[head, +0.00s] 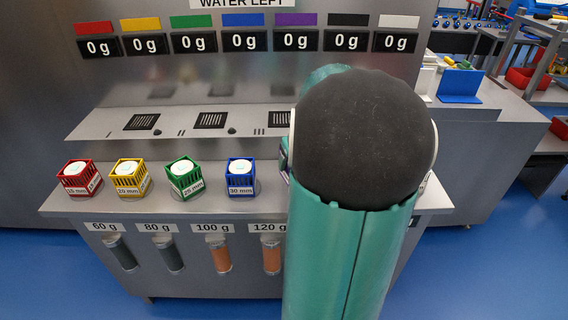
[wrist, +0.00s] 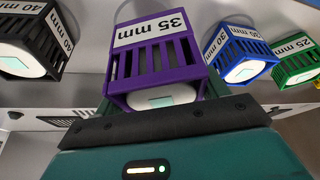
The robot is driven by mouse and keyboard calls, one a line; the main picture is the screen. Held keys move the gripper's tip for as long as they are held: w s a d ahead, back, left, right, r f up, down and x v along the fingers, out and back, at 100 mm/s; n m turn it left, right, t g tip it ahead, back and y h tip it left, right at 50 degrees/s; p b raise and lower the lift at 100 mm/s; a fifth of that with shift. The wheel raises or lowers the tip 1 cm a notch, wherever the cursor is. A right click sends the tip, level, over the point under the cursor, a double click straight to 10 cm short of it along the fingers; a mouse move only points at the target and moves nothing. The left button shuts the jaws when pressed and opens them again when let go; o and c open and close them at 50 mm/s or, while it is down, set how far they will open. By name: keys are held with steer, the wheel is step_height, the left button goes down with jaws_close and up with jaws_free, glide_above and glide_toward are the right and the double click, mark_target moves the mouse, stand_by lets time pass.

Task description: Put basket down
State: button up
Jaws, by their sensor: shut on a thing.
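The purple basket (wrist: 157,62), labelled 35 mm, is a slatted open box with a white round piece at one end. In the wrist view it sits right against the dark edge of my gripper (wrist: 160,108), which is shut on it. The finger contact is mostly hidden, and I cannot tell whether the basket touches the counter.
A black 40 mm basket (wrist: 38,42) is on one side; blue (head: 240,178) and green (head: 185,180) baskets are on the other. Yellow (head: 130,179) and red (head: 79,178) baskets stand further left on the grey counter (head: 215,207). A ledge (head: 185,122) runs behind.

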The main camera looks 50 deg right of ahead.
steer(key=d+f, duration=0.1)
steer(key=w+d+f, duration=0.1)
steer(key=f, duration=0.1)
steer(key=shift+d, duration=0.25)
steer(key=shift+w+d+f, duration=0.1)
steer(key=shift+d+f, duration=0.05)
steer(key=shift+f, duration=1.5)
steer(key=shift+f, duration=0.1)
steer(key=o, duration=1.4)
steer(key=shift+f, duration=0.1)
steer(key=v, duration=1.2)
steer(key=w+a+r+n, duration=0.1)
steer(key=w+a+r, duration=0.1)
steer(key=a, duration=0.4)
steer(key=w+a+r, duration=0.1)
steer(key=w+a, duration=0.1)
steer(key=a, duration=0.4)
steer(key=s+a+n, duration=0.1)
steer(key=s+a, duration=0.1)
steer(key=a, duration=0.7)
steer(key=s+a+r+n+t+y, duration=0.1)
steer(key=s+a, duration=0.2)
steer(key=a, duration=0.6)
steer(key=s+a+n+y, duration=0.1)
steer(key=s+a+n, duration=0.1)
steer(key=a, duration=0.7)
steer(key=shift+s+a+r+t, duration=0.25)
steer(key=shift+r+t, duration=0.05)
steer(key=shift+r, duration=0.05)
